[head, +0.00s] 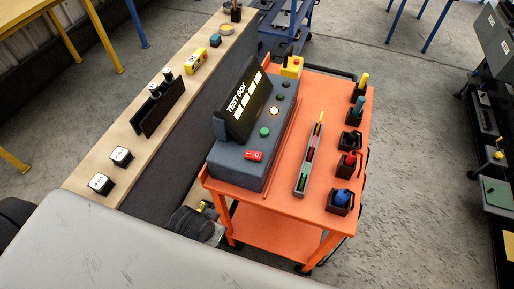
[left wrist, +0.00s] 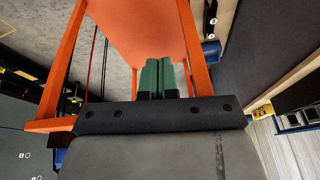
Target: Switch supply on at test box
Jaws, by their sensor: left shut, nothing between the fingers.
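The test box (head: 232,165) is a dark grey enclosure on the orange cart, with a tilted black panel (head: 246,103) lettered TEST BOX and pale rectangles. A red rocker switch (head: 253,155) with white marks sits at its near end; its position is too small to tell. A green button (head: 264,132) and a pale round one (head: 273,111) lie farther along. My left gripper (left wrist: 159,64) shows its green fingers shut and empty in the left wrist view, in front of an orange cart surface. Its fingers are not clear in the head view. My right gripper is not in view.
The orange cart (head: 284,186) also carries a yellow box with a red button (head: 292,66), a tray of coloured strips (head: 309,155) and several holders with coloured handles. A long wooden bench (head: 133,140) stands left of it.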

